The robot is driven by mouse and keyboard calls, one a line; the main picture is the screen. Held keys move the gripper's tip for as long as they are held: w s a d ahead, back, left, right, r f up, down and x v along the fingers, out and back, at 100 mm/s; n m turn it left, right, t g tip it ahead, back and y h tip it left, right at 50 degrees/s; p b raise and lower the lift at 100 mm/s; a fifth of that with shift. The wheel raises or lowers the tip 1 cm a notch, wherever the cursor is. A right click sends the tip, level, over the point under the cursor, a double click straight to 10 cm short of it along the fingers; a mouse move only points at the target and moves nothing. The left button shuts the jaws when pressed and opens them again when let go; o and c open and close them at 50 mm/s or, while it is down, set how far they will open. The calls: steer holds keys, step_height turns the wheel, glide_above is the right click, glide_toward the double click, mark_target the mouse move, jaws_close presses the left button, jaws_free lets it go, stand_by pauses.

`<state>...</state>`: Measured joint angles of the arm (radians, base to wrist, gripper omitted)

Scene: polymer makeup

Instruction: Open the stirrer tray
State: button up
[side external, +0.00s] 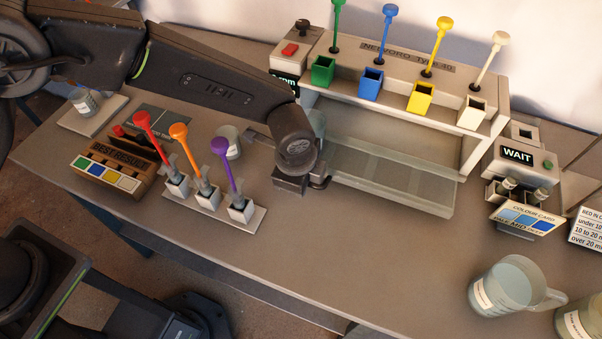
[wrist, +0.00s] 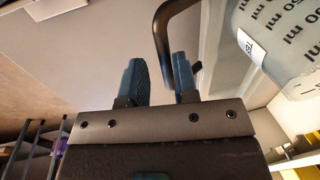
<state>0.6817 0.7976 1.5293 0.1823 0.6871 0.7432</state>
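The stirrer tray appears to be the long, pale, see-through tray (side external: 400,190) under the front of the grey dispenser machine. A black bent handle bar (wrist: 163,35) shows in the wrist view, and part of a dark handle shows in the side view (side external: 321,181). My gripper (side external: 290,190) is low over the table at the tray's left end. In the wrist view the two fingers (wrist: 162,82) are apart, with the bar running down between them. The bar is close to the right finger, with a gap on the left. My arm hides part of the tray's left end.
A clear measuring beaker (wrist: 280,40) is close to my gripper. A rack (side external: 212,205) with red, orange and purple stirrers stands left of my gripper. The machine (side external: 400,85) stands behind, with several coloured stirrers. A jug (side external: 508,285) is at the right. The front table is clear.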

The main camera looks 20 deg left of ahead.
steer(key=shift+o, duration=0.9)
steer(key=shift+r, duration=0.2)
step_height(320, 180, up, 13)
steer(key=s, duration=0.2)
steer(key=shift+s, duration=0.2)
